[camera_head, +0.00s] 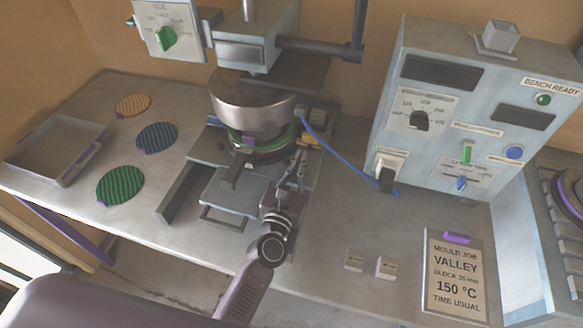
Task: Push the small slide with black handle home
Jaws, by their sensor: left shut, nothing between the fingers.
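The small slide's black handle (234,175) sticks out toward the front, below the round metal press head (252,104). Green and dark rings (262,148) sit between the handle and the head. A wider grey slide plate with a loop handle (226,215) lies in front and lower. My left gripper (300,158) is shut and empty, just right of the rings and the black handle; its arm rises from the bottom. I cannot tell whether its tips touch the press. My right gripper is not in view.
A blue cable (340,152) runs from the press to the control box (455,110) at the right. A grey tray (60,150) and several round ribbed plates (120,184) lie at the left.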

